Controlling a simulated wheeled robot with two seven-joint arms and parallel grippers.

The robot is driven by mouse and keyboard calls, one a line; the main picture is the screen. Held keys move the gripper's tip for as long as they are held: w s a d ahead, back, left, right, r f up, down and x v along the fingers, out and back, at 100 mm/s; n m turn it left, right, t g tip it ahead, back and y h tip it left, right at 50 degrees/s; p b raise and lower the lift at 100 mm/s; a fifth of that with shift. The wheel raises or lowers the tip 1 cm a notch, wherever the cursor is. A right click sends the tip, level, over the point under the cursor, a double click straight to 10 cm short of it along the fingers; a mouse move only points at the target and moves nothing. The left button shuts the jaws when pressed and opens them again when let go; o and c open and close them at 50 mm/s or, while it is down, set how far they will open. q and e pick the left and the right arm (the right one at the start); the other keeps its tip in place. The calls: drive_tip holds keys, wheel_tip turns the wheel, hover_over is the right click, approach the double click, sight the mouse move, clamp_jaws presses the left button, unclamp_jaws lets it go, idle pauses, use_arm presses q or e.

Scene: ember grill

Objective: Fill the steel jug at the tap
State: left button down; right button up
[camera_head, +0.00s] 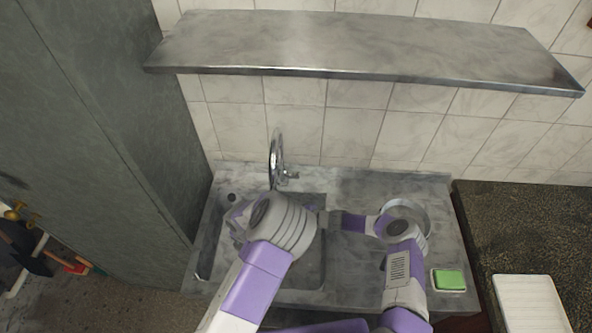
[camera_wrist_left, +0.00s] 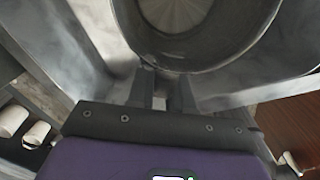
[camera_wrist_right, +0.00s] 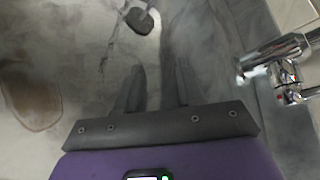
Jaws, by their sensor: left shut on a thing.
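The steel jug (camera_wrist_left: 225,62) fills the upper part of the left wrist view, its round mouth and inner bottom facing the camera. My left gripper (camera_wrist_left: 160,90) is shut on it at the near side; the exact grip spot is dark. In the head view my left wrist hides that gripper's fingers. My right gripper (camera_wrist_right: 158,85) has its fingers apart with nothing between them, above stained grey steel. The chrome tap (camera_head: 276,160) stands at the back of the sink; it also shows at the right of the right wrist view (camera_wrist_right: 280,62). I see no water stream.
A round steel vessel (camera_head: 413,208) stands right of the basin, partly behind my right wrist; I cannot tell if it is the jug. A green sponge (camera_head: 449,280) lies front right. A steel shelf (camera_head: 350,45) overhangs the back. A tall grey cabinet (camera_head: 110,120) bounds the left.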

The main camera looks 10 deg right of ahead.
wheel_tip(320, 180, down, 5)
drive_tip(key=s+d+n+g+h, duration=0.1)
drive_tip(key=s+n+h, duration=0.2)
drive_tip(key=n+h, duration=0.25)
wheel_tip(320, 180, up, 20)
drive_tip(key=w+d+n+t+h, duration=0.3)
drive_tip(key=n+t+h, duration=0.3)
drive_tip(key=n+t, duration=0.5)
drive_tip(key=shift+m+t, duration=0.65)
drive_tip(key=shift+t, duration=0.05)
drive_tip(key=w, duration=1)
drive_tip(key=shift+w+a+f, duration=0.1)
drive_tip(key=shift+w, duration=0.25)
drive_tip(key=shift+c, duration=0.4)
clamp_jaws()
